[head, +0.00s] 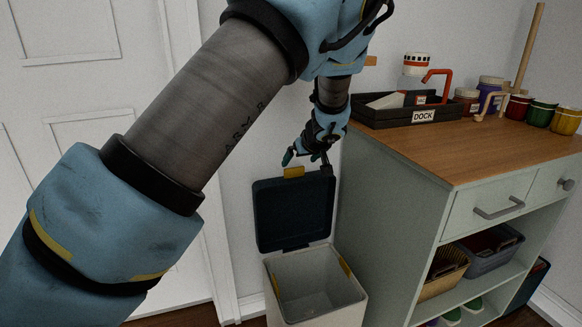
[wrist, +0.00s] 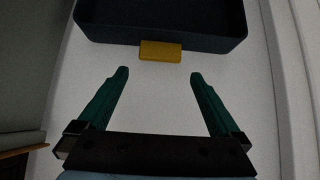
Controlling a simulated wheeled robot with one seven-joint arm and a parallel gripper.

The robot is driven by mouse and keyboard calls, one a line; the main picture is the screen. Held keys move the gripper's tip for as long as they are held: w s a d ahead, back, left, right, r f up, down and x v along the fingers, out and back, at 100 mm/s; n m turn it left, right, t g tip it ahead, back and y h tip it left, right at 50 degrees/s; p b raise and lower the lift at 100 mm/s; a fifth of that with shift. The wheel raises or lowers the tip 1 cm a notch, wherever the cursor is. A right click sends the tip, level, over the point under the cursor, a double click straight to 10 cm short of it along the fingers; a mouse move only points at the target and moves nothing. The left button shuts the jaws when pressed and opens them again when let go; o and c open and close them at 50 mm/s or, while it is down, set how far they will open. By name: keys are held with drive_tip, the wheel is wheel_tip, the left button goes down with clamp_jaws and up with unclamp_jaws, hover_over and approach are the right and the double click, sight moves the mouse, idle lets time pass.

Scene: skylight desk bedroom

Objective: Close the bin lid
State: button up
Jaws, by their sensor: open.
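The bin (head: 313,285) is a pale box standing on the floor beside the cabinet, and its inside shows from above. Its dark blue lid (head: 293,214) stands raised upright at the back, hinged along the bin's rear edge. A yellow tab (head: 293,172) sits on the lid's top edge. The lid (wrist: 160,22) and its yellow tab (wrist: 160,51) also show in the wrist view. My gripper (head: 306,160) is just above the lid's top edge. In the wrist view my gripper (wrist: 159,73) is open, with empty space between its green fingers and the tab just beyond the fingertips.
A cabinet (head: 395,225) with a wooden top stands close on the right of the bin. A black tray marked DOCK (head: 424,116) and several jars are on it. A white door (head: 75,95) and wall are behind and left.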

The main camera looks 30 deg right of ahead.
sight(294, 168)
drive_tip(key=p+x, duration=0.1)
drive_tip(key=x, duration=0.7)
clamp_jaws()
idle(0.7)
